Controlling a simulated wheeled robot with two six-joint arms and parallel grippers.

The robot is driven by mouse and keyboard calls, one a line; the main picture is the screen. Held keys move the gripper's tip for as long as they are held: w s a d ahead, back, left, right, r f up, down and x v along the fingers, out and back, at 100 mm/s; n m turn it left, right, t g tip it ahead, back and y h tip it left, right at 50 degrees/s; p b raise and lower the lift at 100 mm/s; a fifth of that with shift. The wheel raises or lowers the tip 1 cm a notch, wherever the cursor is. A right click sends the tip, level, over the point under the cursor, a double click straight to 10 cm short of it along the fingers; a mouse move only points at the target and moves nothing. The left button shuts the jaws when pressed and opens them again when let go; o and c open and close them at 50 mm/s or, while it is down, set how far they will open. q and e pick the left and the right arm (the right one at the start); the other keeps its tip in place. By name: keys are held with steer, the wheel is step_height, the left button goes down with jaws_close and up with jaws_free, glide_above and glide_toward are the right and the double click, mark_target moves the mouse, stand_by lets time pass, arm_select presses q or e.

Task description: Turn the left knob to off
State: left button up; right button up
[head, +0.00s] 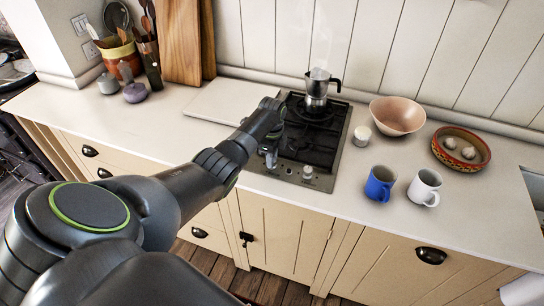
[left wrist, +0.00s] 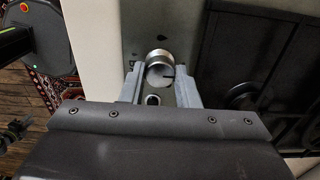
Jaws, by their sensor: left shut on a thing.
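The hob (head: 347,140) is a black gas cooktop with a steel front panel. The right knob (head: 307,172) stands free on the panel. A silver moka pot (head: 317,90) is on a back burner, with faint steam above it.
Right of the hob are a small white jar (head: 361,135), a pink bowl (head: 397,115), a patterned bowl (head: 452,160), a blue mug (head: 380,184) and a white mug (head: 425,187). A pale board (head: 215,102) lies left of the hob. The front-left counter is clear.

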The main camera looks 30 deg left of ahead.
arm_select(q)
steer(key=shift+w+r, duration=0.1)
steer(key=o, duration=1)
steer(key=shift+c, duration=0.2)
steer(key=shift+r, duration=0.5)
step_height(320, 180, up, 16)
steer(key=shift+r, duration=0.2)
